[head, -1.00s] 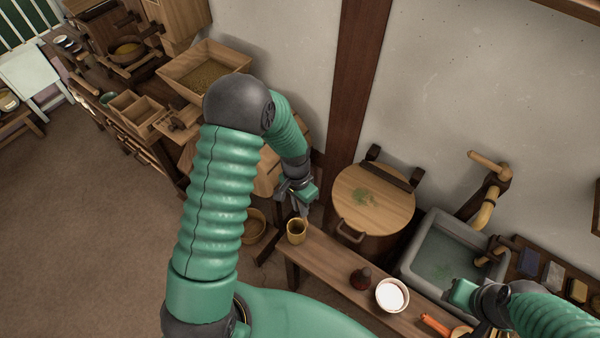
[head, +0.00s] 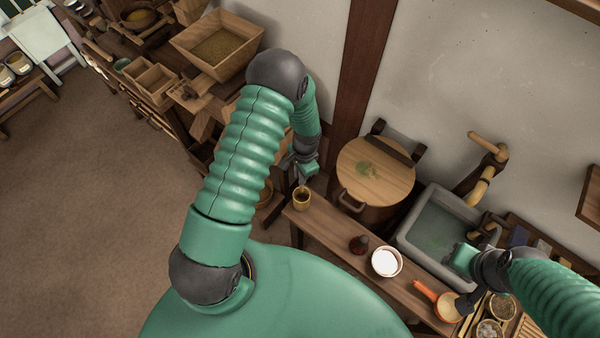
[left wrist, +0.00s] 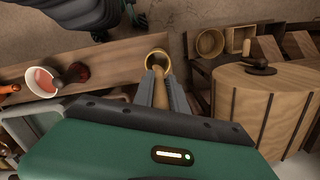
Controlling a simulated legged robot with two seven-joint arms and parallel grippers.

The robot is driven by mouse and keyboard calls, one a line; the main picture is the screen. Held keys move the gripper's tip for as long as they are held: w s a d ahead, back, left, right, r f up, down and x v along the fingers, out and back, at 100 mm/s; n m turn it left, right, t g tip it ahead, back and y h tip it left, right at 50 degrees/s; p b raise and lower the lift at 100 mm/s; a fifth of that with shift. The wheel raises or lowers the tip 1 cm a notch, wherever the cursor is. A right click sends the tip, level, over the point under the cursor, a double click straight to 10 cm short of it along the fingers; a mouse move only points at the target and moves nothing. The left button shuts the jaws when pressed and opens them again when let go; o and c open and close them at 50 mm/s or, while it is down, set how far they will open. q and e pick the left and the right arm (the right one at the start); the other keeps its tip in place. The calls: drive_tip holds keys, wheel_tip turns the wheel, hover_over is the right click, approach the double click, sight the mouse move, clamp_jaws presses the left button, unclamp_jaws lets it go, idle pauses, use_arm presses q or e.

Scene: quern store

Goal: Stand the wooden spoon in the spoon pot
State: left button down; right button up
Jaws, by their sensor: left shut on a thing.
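The spoon pot (head: 302,201), a small yellow-brown cup, stands upright at the left end of the wooden bench. My left gripper (head: 302,179) is right above it. In the left wrist view my left gripper (left wrist: 160,98) is shut on the wooden spoon (left wrist: 160,90), a pale shaft between the two grey fingers. The spoon points toward the mouth of the pot (left wrist: 158,56), whose rim shows around its far end. I cannot tell how deep that end is in the pot. My right gripper (head: 462,262) is near the sink; its fingers do not show clearly.
A grain box (head: 217,45) stands at the back left.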

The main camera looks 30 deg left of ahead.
sight(301, 187)
use_arm(q)
wheel_tip(301, 187, down, 2)
drive_tip(key=shift+d+f+b, duration=0.1)
drive_tip(key=shift+d+b, duration=0.05)
drive_tip(key=shift+b, duration=0.4)
drive_tip(key=shift+f+b, duration=0.7)
drive_tip(key=shift+f, duration=0.05)
drive_tip(key=f+b, duration=0.3)
drive_tip(key=f, duration=0.1)
drive_tip(key=shift+a+f, duration=0.1)
drive_tip(key=shift+a, duration=0.1)
drive_tip(key=shift+d+f+b, duration=0.1)
drive_tip(key=shift+f+b, duration=0.4)
drive_tip(key=c, duration=1.3)
unclamp_jaws()
drive_tip(key=shift+o, duration=0.2)
drive_tip(key=shift+r, duration=0.1)
